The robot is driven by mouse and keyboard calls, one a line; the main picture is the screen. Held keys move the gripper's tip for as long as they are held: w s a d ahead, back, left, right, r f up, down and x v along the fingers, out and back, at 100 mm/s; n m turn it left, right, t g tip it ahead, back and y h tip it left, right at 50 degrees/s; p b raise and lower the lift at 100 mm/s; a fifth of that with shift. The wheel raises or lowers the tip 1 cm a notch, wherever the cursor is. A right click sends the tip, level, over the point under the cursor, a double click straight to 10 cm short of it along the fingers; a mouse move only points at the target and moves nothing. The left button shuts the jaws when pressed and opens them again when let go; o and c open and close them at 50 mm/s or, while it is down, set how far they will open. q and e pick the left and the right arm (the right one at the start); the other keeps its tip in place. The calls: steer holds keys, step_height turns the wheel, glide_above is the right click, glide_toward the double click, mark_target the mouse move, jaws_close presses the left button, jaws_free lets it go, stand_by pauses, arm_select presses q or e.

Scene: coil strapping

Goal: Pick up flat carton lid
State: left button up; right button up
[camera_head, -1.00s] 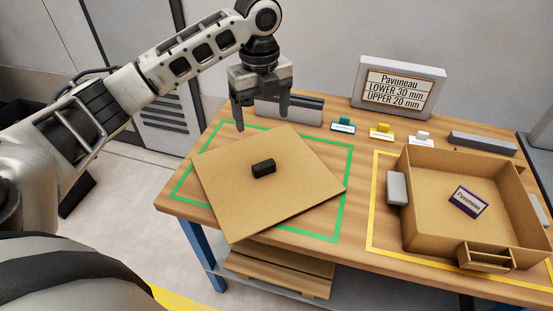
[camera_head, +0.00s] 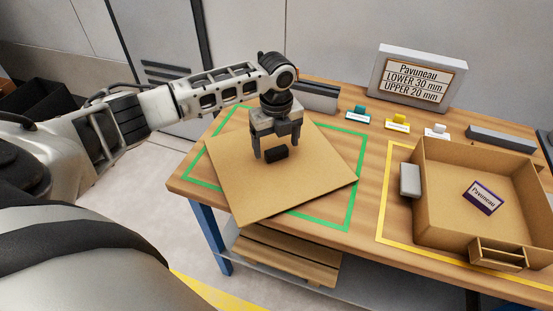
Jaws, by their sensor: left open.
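The flat carton lid (camera_head: 270,188) is a tan square board lying turned at an angle inside and over the green outline (camera_head: 351,200) on the left part of the table. A small black block-shaped handle (camera_head: 276,154) stands near its middle. My left gripper (camera_head: 275,154) points down at the handle, its open fingers low on either side of it or just behind; I cannot tell whether they touch it. The open carton (camera_head: 432,225) stands on the right within a yellow outline, with a purple-edged Pavuneau label (camera_head: 483,198) inside. My right gripper is not in view.
A sign (camera_head: 416,78) stands at the back of the wooden table (camera_head: 365,252). Teal (camera_head: 358,113), yellow (camera_head: 398,123) and white (camera_head: 436,131) small items stand before it. Grey bars (camera_head: 501,139) lie along the back. A grey block (camera_head: 410,180) sits at the carton's left wall.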

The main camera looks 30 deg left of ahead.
arm_select(q)
steer(key=shift+f, duration=0.75)
steer(key=c, duration=1.1)
steer(key=shift+r, duration=0.2)
steer(key=shift+c, duration=0.2)
steer(key=shift+r, duration=0.3)
step_height(320, 180, up, 2)
steer(key=shift+r, duration=0.1)
steer(key=s+d+r, duration=0.7)
steer(key=d+r, duration=0.3)
steer(key=d, duration=0.2)
steer(key=shift+s+p, duration=0.25)
steer(key=shift+p, duration=0.05)
